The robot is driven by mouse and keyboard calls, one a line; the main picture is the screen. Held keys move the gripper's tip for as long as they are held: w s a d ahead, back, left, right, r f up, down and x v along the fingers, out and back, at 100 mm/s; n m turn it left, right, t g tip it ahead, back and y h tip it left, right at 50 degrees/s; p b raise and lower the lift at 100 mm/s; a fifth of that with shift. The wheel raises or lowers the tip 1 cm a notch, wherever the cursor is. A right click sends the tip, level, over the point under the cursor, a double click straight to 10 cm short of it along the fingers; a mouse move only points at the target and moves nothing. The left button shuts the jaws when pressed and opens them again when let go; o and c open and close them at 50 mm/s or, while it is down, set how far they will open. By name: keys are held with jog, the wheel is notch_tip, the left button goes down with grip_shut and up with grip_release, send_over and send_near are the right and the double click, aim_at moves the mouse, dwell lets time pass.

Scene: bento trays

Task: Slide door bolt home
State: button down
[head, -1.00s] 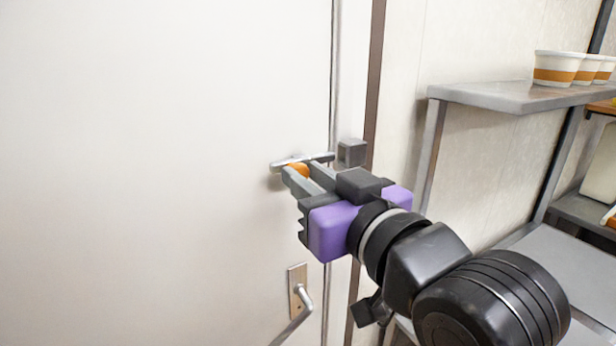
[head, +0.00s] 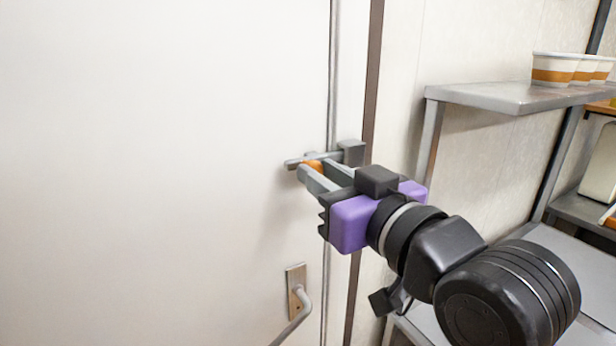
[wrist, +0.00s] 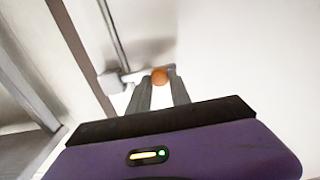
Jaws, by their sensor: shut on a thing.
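The door bolt is a grey metal bar (head: 296,162) with an orange knob (head: 314,166), mounted on the white door (head: 170,150). The bar's right end reaches the grey keeper block (head: 352,151) on the frame; whether it sits inside is hard to tell. My gripper (head: 316,174) is shut on the orange knob, one finger on each side. In the wrist view the knob (wrist: 160,76) shows between the fingertips (wrist: 162,86), and the keeper (wrist: 111,82) is to its left.
A door handle (head: 300,300) on a plate is below the bolt. To the right, a metal shelf (head: 500,96) holds white cups (head: 553,70) with orange bands. My arm passes in front of the lower shelving.

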jog(key=shift+w+d, duration=0.45)
jog(key=shift+d, duration=0.2)
jog(key=c, duration=1.2)
grip_release()
jog(key=shift+s, duration=0.1)
jog(key=shift+b+v, duration=0.55)
jog(key=shift+v, duration=3.3)
jog(key=shift+r, duration=0.1)
